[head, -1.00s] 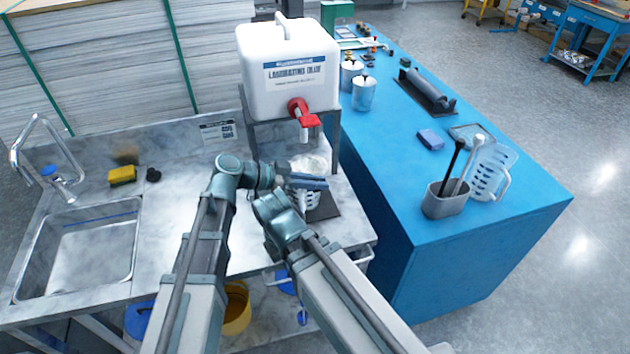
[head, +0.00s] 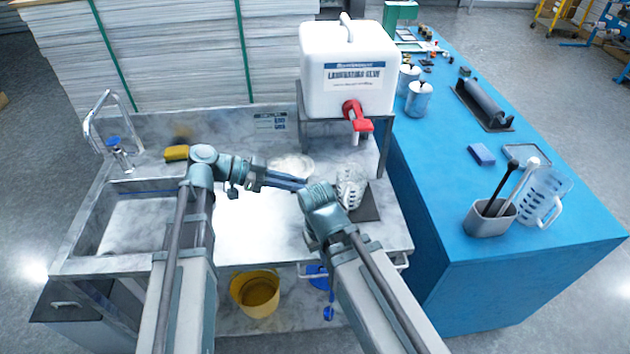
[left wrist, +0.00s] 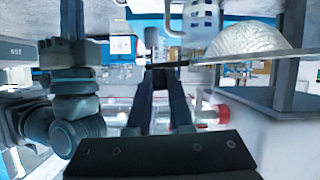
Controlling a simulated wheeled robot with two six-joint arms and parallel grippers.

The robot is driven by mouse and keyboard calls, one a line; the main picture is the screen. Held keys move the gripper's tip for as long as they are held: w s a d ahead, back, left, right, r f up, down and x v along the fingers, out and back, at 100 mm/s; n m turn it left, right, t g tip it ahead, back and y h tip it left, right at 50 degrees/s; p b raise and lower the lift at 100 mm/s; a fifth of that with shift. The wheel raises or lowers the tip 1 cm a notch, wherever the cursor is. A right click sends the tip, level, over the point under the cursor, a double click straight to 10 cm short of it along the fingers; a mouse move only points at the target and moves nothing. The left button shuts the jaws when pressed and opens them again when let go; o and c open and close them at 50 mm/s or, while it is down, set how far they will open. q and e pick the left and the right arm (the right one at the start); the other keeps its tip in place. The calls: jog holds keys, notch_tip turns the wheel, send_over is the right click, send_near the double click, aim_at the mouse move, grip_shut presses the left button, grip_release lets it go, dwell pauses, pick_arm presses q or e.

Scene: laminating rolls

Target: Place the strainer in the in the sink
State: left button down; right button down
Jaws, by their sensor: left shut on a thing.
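The strainer (head: 290,165) is a pale mesh dome with a flat rim. It is held above the marble counter, left of the glue stand. My left gripper (head: 305,184) is shut on its thin handle or rim. In the left wrist view the dome (left wrist: 248,38) shows at upper right, and the finger tips (left wrist: 160,68) meet the thin strip running from it.
A white glue container (head: 348,75) with a red tap stands on a raised stand. A clear jug (head: 351,188) sits below it. A tap (head: 118,150) rises behind the sink, with a yellow sponge (head: 176,153) beside it. A blue table (head: 440,230) is at the right.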

pick_arm(q)
jog(key=shift+a, duration=0.65)
